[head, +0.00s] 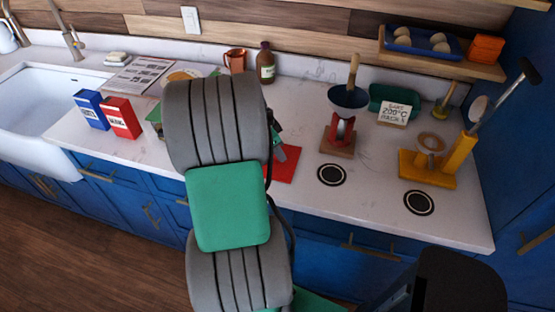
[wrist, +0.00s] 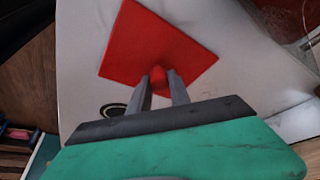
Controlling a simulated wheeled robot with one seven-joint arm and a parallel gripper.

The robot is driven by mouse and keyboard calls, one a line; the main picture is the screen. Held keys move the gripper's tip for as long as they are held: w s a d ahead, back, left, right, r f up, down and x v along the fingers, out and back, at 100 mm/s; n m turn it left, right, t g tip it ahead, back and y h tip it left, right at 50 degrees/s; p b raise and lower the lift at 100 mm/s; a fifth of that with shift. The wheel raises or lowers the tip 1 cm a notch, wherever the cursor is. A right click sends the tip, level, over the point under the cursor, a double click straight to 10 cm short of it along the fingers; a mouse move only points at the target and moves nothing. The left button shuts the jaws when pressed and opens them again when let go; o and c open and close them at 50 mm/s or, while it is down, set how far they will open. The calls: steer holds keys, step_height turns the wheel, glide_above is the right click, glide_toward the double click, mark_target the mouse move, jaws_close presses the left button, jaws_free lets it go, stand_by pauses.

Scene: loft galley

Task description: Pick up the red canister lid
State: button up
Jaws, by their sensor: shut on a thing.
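The red canister lid is a flat red square (wrist: 150,40) with a small round red knob in its middle. In the wrist view the knob (wrist: 158,74) sits between the two grey fingers of my gripper (wrist: 159,82), which is shut on it. In the head view the lid (head: 286,166) shows just right of my arm, at the counter, with its left part hidden behind the arm. A bit of my gripper (head: 280,153) shows above it. I cannot tell whether the lid rests on the counter or hangs just above it.
On the white counter (head: 240,90), a red scale with a dark bowl (head: 345,100) stands right of the lid, near a black ring mark (head: 332,174). A yellow stand (head: 430,165) is farther right. Blue (head: 91,108) and red (head: 121,117) boxes stand left, near the sink (head: 35,110).

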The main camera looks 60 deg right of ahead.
jaws_close()
